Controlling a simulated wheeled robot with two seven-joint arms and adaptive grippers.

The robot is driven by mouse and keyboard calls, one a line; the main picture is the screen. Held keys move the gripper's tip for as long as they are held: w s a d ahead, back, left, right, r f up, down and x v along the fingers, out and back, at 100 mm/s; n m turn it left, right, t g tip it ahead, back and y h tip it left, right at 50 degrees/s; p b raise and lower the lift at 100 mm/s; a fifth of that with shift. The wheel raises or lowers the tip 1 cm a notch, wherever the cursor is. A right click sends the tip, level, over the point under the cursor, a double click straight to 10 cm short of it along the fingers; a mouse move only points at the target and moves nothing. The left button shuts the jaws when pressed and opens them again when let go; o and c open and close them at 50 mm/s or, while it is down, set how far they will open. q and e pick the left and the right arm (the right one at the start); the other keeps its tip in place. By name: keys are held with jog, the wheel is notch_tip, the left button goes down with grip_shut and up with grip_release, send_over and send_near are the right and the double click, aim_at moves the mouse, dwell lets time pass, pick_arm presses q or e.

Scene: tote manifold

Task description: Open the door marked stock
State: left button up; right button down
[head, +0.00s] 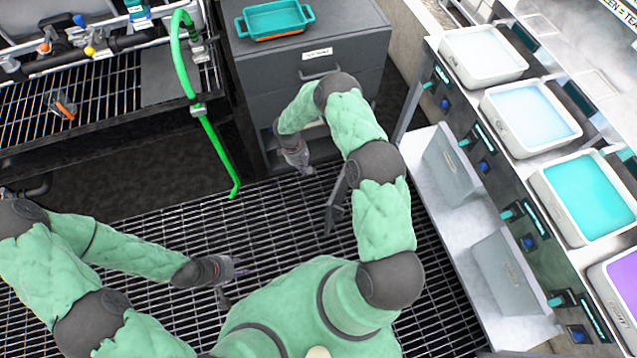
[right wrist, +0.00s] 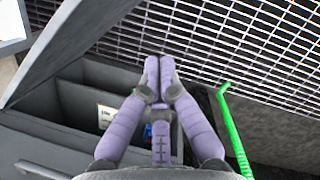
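The dark grey cabinet (head: 262,75) stands at top centre in the head view. Its upper front has a small white label (head: 317,53), too small to read, and a bar handle (head: 318,74). Below, a door panel (head: 337,205) stands swung out, partly behind my right arm; it also shows in the right wrist view (right wrist: 75,40). No stock marking is readable. My right gripper (head: 297,160) is at the open lower front, left of the door panel; its fingertips meet in the right wrist view (right wrist: 158,62), with nothing seen between. My left gripper (head: 234,283) is open and empty above the grating.
Inside the cabinet are dividers, a white card (right wrist: 104,117) and something blue. A teal tray (head: 273,20) sits on top. A green pipe (head: 213,145) stands left of the cabinet. A bench with several tubs (head: 484,55) lines the right. The grating floor (head: 170,230) is clear.

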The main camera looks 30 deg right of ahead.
jog(key=s+d+f+b, duration=0.4)
jog(key=s+f, duration=0.1)
jog(key=f, duration=0.4)
jog(key=shift+f, duration=0.3)
jog(key=shift+s, duration=0.1)
